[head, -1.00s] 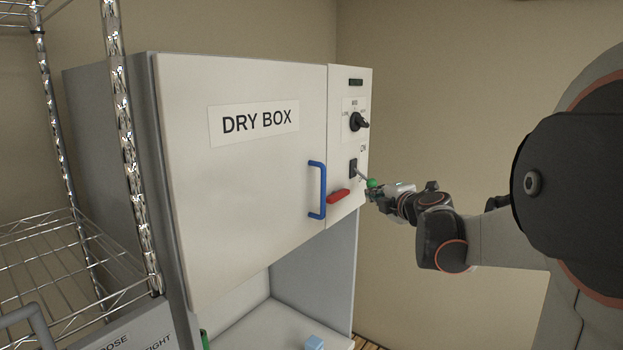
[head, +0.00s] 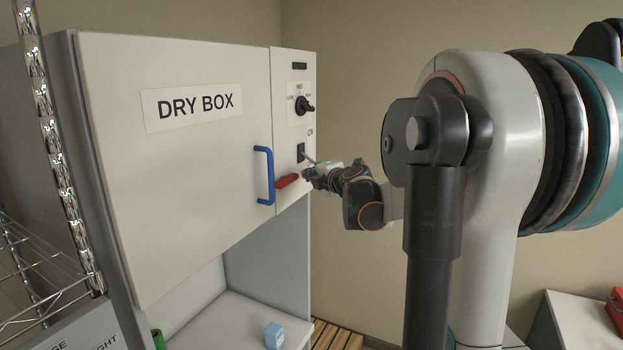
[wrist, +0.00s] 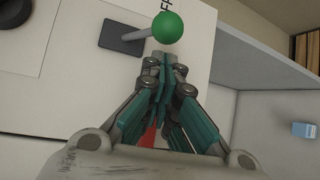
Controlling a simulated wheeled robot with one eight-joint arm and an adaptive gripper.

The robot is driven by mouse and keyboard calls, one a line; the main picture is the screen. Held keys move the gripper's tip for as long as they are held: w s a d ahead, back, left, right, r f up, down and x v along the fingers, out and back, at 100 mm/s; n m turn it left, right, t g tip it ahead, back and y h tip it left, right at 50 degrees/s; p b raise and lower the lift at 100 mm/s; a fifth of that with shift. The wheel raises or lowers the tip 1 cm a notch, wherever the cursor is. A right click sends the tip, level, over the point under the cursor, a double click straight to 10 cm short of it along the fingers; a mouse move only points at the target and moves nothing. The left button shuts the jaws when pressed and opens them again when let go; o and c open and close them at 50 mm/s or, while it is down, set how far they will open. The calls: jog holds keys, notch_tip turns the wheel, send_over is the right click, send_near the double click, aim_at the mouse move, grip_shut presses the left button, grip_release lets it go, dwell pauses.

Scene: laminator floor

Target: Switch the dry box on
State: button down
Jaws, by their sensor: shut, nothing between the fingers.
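The dry box (head: 165,190) is a white cabinet with a control strip on its right. The strip carries a dark switch plate (head: 301,152) under an ON label; the plate also shows in the wrist view (wrist: 118,38). A pale lever with a green ball (wrist: 168,28) sticks out of the plate, leaning toward the partly hidden lettering "FF". My gripper (wrist: 166,66) is shut and empty, its fingertips just below the ball in the wrist view; whether they touch it I cannot tell. In the head view my gripper (head: 311,174) is beside the lever and largely hides the ball.
A black knob (head: 304,106) and a small display (head: 299,66) sit above the switch. A red bar (head: 288,181) and the blue door handle (head: 264,176) are close by. A pale blue block (head: 274,335) lies below the door. A wire rack (head: 62,180) stands left.

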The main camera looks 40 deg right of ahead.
jog(key=shift+x, duration=1.1)
jog(key=shift+s+d+r+b, duration=0.15)
jog(key=shift+s+r+b, duration=0.3)
jog(key=shift+r, duration=0.3)
jog(key=shift+s+d+r, duration=0.1)
jog(key=shift+s+r, duration=0.05)
jog(key=shift+r, duration=0.55)
jog(key=shift+s+d+r, duration=0.1)
jog(key=shift+s+r, duration=0.05)
jog(key=shift+r, duration=1)
dwell(0.9)
